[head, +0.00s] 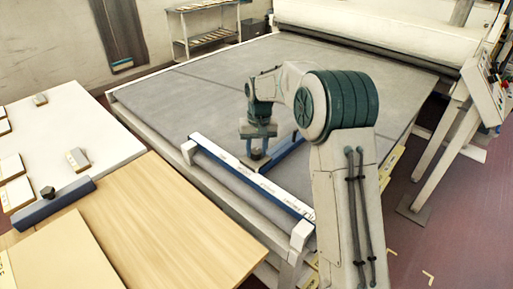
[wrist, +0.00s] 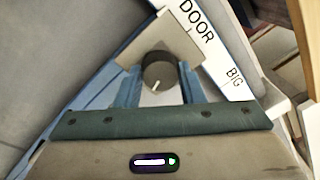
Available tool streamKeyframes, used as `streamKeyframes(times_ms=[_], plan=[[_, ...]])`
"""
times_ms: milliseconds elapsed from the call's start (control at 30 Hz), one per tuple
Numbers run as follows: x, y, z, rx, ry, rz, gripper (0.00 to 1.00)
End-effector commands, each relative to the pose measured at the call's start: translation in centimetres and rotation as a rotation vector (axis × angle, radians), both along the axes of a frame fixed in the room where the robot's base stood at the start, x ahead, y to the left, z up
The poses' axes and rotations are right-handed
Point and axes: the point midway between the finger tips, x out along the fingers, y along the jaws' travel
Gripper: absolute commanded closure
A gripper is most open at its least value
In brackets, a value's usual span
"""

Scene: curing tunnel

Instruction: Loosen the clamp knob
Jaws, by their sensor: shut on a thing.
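The clamp knob (wrist: 158,70) is round and dark grey, with a short white mark on its face. It stands on a light metal plate (wrist: 140,45) beside a white strip (wrist: 212,50) lettered "DOOR" and "BIG". My gripper (wrist: 160,85) has its two blue fingers on either side of the knob and is shut on it. In the head view my gripper (head: 258,143) points down at the clamp on the grey bed, and the knob is hidden there. A blue bar (head: 287,152) runs from the clamp across the bed.
The grey bed (head: 200,95) is wide and mostly bare, with a white roller housing (head: 390,32) behind it. At left, a wooden board (head: 150,205) and a white table (head: 90,135) hold small blocks and a blue bar with a dark knob (head: 48,192). A control panel (head: 488,90) stands at right.

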Motion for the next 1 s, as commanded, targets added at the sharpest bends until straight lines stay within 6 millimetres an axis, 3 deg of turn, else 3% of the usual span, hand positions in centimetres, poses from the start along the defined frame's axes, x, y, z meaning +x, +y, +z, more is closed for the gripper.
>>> streamKeyframes(times_ms=[1000], plan=[[0.17,0.16,0.17,0.001,-0.003,0.884,0.88]])
